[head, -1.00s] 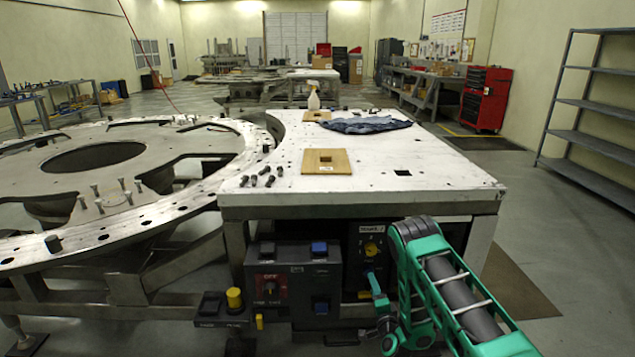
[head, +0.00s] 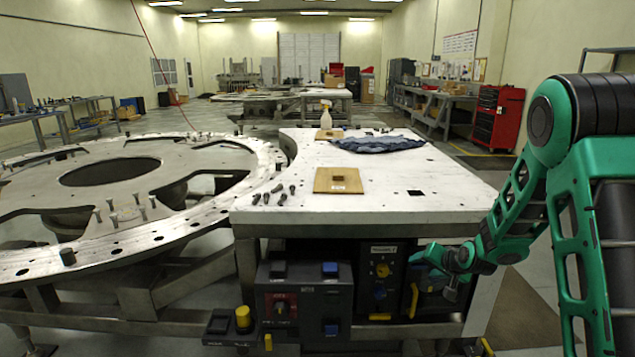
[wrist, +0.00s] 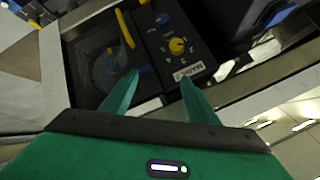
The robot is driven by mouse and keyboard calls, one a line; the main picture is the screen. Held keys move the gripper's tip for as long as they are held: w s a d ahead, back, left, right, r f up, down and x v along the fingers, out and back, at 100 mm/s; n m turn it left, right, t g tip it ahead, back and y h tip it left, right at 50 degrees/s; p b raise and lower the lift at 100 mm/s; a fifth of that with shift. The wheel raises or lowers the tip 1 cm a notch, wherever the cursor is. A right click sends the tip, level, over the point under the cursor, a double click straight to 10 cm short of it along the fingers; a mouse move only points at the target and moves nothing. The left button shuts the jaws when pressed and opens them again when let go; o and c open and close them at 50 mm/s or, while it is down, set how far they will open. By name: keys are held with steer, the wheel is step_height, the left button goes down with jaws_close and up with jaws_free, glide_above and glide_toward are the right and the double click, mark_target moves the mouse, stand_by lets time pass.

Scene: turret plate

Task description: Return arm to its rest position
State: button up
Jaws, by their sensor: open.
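My green arm (head: 580,150) rises on the right side of the head view, with the elbow high and the forearm bent down toward the bench. My gripper (head: 418,259) is at the end of the forearm, low in front of the control boxes under the white table. In the wrist view my gripper (wrist: 158,80) has its two green fingers spread apart, with nothing held between them. Past the fingertips is a dark control box with a yellow knob (wrist: 177,46) and a yellow handle (wrist: 124,28). I cannot tell the exact gap to it.
The white table (head: 450,200) bears a wooden plate (head: 338,180), bolts, a blue cloth (head: 375,144) and a spray bottle (head: 325,115). A grey switch box (head: 305,305) hangs below its front edge. The turret ring (head: 110,240) fills the left. A red tool cabinet (head: 497,117) stands behind.

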steer(key=s+d+r+g+h, duration=0.1)
steer(key=s+d+r, duration=0.2)
steer(key=s, duration=0.3)
steer(key=s+d+r+g+h, duration=0.1)
steer(key=s+d+r+g, duration=0.1)
steer(key=s+d+r, duration=0.3)
steer(key=s+r+g, duration=0.2)
steer(key=s+g, duration=0.1)
steer(key=s, duration=1.6)
steer(key=s+r+g, duration=0.3)
steer(key=s, duration=1.6)
steer(key=shift+s+r+m+g, duration=0.25)
steer(key=shift+r+m+g, duration=0.05)
steer(key=shift+r, duration=0.05)
steer(key=shift+w+f, duration=0.25)
steer(key=shift+w, duration=0.4)
